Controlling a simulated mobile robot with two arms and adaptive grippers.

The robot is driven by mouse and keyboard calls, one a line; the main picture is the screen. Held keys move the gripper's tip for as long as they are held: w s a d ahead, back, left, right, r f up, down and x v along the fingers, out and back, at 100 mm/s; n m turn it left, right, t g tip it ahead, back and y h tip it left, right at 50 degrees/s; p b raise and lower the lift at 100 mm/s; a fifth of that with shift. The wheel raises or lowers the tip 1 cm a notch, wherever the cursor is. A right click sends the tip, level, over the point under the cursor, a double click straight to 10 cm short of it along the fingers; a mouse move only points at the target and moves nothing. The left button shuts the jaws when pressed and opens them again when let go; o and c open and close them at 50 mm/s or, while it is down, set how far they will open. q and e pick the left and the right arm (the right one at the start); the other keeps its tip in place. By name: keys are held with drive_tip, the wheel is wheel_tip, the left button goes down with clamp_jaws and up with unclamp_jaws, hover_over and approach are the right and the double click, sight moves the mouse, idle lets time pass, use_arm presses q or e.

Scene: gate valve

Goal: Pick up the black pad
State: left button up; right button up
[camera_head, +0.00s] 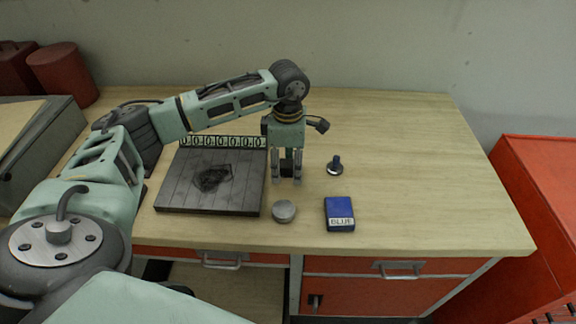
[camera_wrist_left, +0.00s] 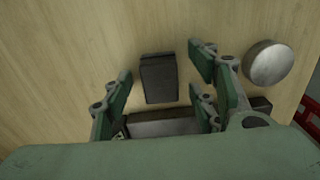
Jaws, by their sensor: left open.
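My left gripper (camera_head: 287,182) points down over the table just right of the dark board. It is open, with its two fingers apart. The black pad (camera_wrist_left: 158,80) is a small dark block on the wood. In the left wrist view it lies in the gap between the open fingers, and nothing grips it. In the head view only a dark bit of it (camera_head: 289,161) seems to show between the fingers; the rest is hidden. I cannot tell whether a finger touches it. My right gripper is not in view.
A grey disc (camera_head: 284,211) lies close in front of my gripper. A blue box (camera_head: 339,214) marked BLUE and a small dark knob-like piece (camera_head: 335,166) are to the right. The dark board (camera_head: 180,180) is on the left. The table's right side (camera_head: 430,170) is clear.

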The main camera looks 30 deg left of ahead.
sight(291, 163)
use_arm(q)
drive_tip(key=shift+c, duration=0.3)
drive_tip(key=c, duration=1.2)
drive_tip(key=shift+r, duration=0.15)
drive_tip(key=shift+r, duration=0.2)
drive_tip(key=r, duration=0.1)
drive_tip(key=r+b, duration=0.2)
drive_tip(key=shift+w+d+r, duration=0.25)
drive_tip(key=shift+d+r, duration=0.05)
drive_tip(key=shift+d, duration=0.05)
drive_tip(key=shift+w+d+r+b, duration=0.55)
drive_tip(key=shift+w+d+r, duration=0.5)
drive_tip(key=shift+d, duration=0.55)
drive_tip(key=shift+w+d+r+b, duration=0.5)
drive_tip(key=shift+w+d+r, duration=0.2)
drive_tip(key=shift+d+r, duration=0.7)
drive_tip(key=shift+w+d+r+b, duration=0.55)
drive_tip(key=shift+w+d+r, duration=0.4)
drive_tip(key=shift+d, duration=0.8)
